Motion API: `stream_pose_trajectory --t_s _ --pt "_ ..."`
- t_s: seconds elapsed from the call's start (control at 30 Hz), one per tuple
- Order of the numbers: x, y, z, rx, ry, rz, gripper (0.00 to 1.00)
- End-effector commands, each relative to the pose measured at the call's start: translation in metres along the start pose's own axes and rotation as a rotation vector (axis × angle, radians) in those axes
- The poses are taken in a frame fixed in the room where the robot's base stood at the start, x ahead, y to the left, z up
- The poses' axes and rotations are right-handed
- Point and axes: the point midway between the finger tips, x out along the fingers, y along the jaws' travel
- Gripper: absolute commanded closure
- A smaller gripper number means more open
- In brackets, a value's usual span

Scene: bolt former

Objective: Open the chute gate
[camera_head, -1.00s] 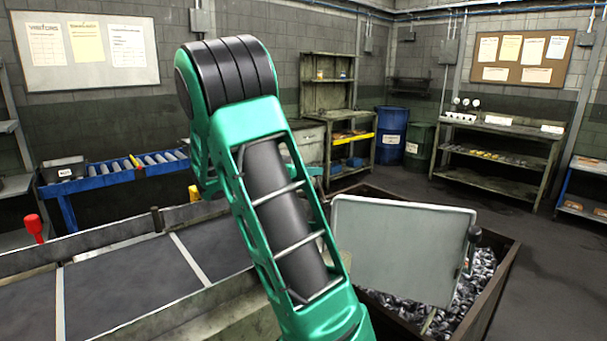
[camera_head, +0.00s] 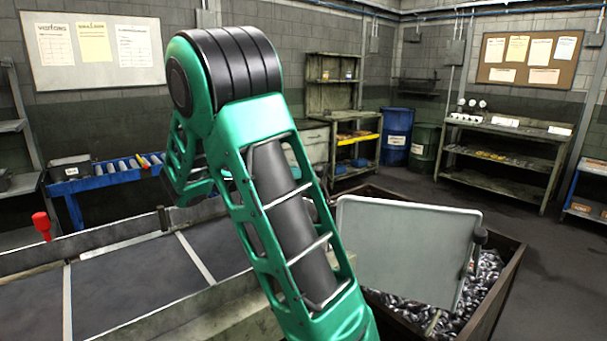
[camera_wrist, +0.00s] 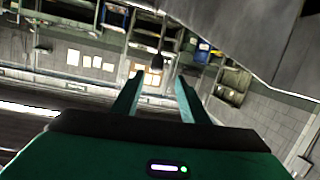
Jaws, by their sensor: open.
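The chute gate appears to be the pale grey flat panel (camera_head: 405,250) at the end of the chute in the head view. It stands tilted over a bin of bolts, with a small dark fitting (camera_head: 479,236) at its right edge. My green arm crosses the middle of the head view, and its end is hidden below the frame. In the wrist view my gripper (camera_wrist: 159,75) is open, with two green fingers apart. A dark knob-like thing (camera_wrist: 157,61) shows beyond the fingertips; I cannot tell its distance. A grey surface (camera_wrist: 265,35) fills the upper right there.
A dark-rimmed bin (camera_head: 505,285) full of metal bolts lies under the panel. The dark conveyor bed (camera_head: 140,285) runs at left, with a red knob (camera_head: 42,225) beside it. Drums (camera_head: 397,135) and shelving (camera_head: 505,160) stand behind. Floor is clear at right.

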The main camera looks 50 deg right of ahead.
Motion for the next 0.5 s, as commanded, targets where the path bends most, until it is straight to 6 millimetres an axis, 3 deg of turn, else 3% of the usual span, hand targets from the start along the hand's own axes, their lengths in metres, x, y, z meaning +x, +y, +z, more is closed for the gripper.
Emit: stream_pose_trajectory --t_s 0.2,0.5 --pt "-0.027 -0.002 0.000 0.000 0.000 -0.003 0.60" --pt "-0.033 -0.001 0.000 0.000 0.000 -0.001 0.60"
